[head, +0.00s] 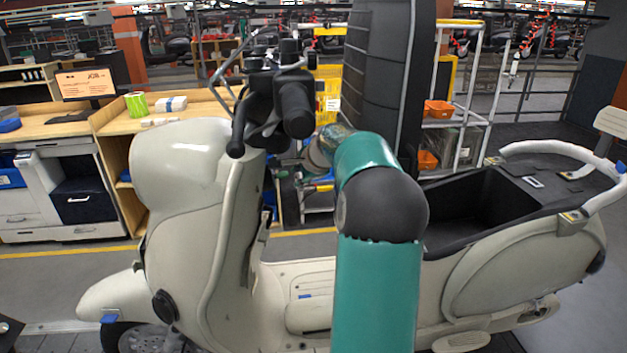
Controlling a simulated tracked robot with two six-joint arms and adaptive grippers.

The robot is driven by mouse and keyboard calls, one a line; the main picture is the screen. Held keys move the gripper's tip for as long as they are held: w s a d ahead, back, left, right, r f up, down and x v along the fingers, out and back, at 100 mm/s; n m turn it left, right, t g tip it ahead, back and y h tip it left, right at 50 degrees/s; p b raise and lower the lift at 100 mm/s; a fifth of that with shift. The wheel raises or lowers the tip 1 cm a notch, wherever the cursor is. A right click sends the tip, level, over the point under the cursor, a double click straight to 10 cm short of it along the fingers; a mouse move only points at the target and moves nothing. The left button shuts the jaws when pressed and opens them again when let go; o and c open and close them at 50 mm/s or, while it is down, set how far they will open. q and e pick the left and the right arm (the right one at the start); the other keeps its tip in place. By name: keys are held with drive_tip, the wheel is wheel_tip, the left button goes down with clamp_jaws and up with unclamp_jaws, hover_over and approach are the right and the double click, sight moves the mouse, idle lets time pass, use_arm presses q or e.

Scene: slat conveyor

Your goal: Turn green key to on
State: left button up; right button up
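A cream scooter (200,165) stands side-on across the head view, with its black handlebar (290,105) at upper middle. No green key can be made out; the area behind the front shield and under the handlebar is partly covered by my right arm and the black grip. My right arm rises from the bottom middle, bends, and reaches away toward the scooter's steering column. My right gripper (286,157) is small, dark and mostly hidden below the handlebar grip, close to the inner side of the shield. Its fingers cannot be made out. My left gripper is out of view.
The scooter's open black seat compartment (475,215) and white rear rail (560,150) are at right. Wooden benches (120,118) are at left, and a white rack with orange bins (438,109) is behind.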

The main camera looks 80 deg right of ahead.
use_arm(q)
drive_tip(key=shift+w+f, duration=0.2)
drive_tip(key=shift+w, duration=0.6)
use_arm(e)
drive_tip(key=v, duration=0.8)
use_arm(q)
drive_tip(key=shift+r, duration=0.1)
use_arm(e)
drive_tip(key=v, duration=0.6)
